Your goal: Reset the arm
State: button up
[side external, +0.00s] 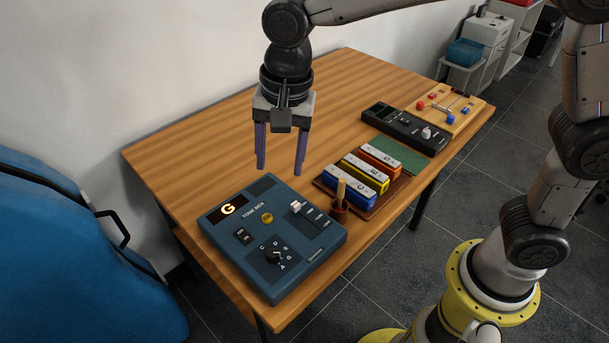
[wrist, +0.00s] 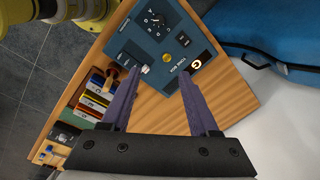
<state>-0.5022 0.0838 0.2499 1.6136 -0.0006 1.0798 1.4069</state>
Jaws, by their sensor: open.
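My gripper (side external: 280,150) is open and empty, hanging above the wooden table with its purple fingers pointing down. It is behind and above the blue tone box (side external: 285,222), apart from it. The tone box shows a lit "G" on its display, a yellow button, a dial and a slider.
Coloured chime bars (side external: 364,174) sit on a brown tray beside a small cup with a wooden stick (side external: 340,200). A black device (side external: 404,130) and a wooden board with coloured parts (side external: 446,108) stand farther right. A blue case (side external: 75,250) is at the left. The table's back left is clear.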

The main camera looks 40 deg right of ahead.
jog(key=s+d+r+t, duration=0.2)
jog(key=s+d+r, duration=0.2)
jog(key=d, duration=0.3)
jog(key=s+d+r+t, duration=0.1)
jog(key=s+d+r, duration=0.3)
jog(key=d, duration=0.3)
jog(key=s+d+f+n, duration=0.2)
jog(key=s+f+n, duration=0.1)
jog(key=s+n, duration=0.2)
jog(key=s+d+f+n+t, duration=0.1)
jog(key=s+d+f+n, duration=0.2)
jog(key=s+n, duration=0.2)
jog(key=shift+s+d+h, duration=0.3)
jog(key=shift+s+d, duration=0.05)
jog(key=shift+s, duration=0.4)
